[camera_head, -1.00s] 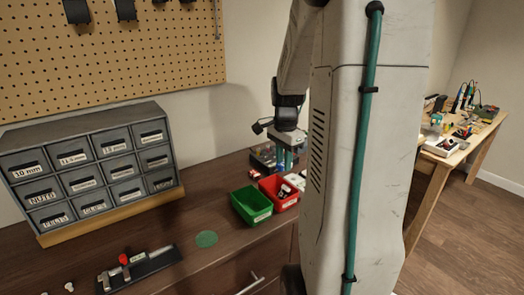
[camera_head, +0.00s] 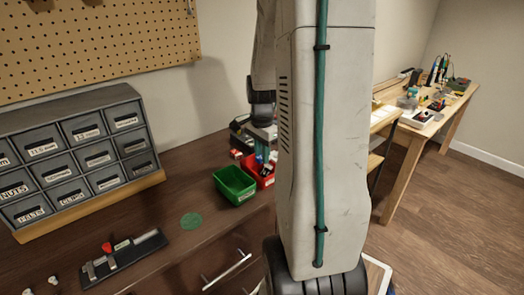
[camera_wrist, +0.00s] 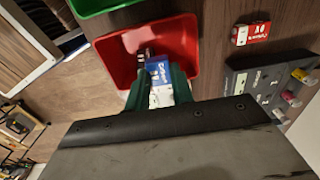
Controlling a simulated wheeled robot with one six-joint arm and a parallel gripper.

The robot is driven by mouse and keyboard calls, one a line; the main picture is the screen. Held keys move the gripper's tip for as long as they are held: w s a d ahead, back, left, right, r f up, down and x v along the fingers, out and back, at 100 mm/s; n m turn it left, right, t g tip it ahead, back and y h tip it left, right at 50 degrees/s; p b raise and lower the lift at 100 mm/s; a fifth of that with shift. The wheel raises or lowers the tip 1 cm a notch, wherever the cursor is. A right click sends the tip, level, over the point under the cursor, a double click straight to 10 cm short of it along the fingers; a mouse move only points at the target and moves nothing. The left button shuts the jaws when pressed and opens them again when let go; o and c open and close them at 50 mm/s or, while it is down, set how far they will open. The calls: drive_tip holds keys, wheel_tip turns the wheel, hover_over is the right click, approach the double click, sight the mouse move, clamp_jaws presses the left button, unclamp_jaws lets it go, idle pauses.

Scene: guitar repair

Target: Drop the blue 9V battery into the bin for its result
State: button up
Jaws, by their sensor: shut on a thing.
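My gripper (camera_wrist: 160,88) has green fingers and is shut on the blue 9V battery (camera_wrist: 160,72), which is blue and white with printed lettering. In the wrist view the battery is in front of the red bin (camera_wrist: 115,52), at its opening; I cannot tell how deep it is. A dark and pale object (camera_wrist: 146,52) shows just beyond the battery, partly hidden. In the head view the red bin (camera_head: 267,181) stands beside the green bin (camera_head: 234,186), with my gripper (camera_head: 264,155) over it. My arm hides part of the red bin there.
A red and white battery (camera_wrist: 250,33) lies on the counter by a grey panel (camera_wrist: 275,85) with coloured knobs. A drawer cabinet (camera_head: 75,160), a green disc (camera_head: 191,221) and a black tool (camera_head: 122,258) are to the left. A wooden workbench (camera_head: 430,125) stands at right.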

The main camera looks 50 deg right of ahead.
drive_tip(key=o, duration=1)
drive_tip(key=shift+o, duration=0.2)
wheel_tip(320, 180, up, 8)
drive_tip(key=shift+f, duration=0.1)
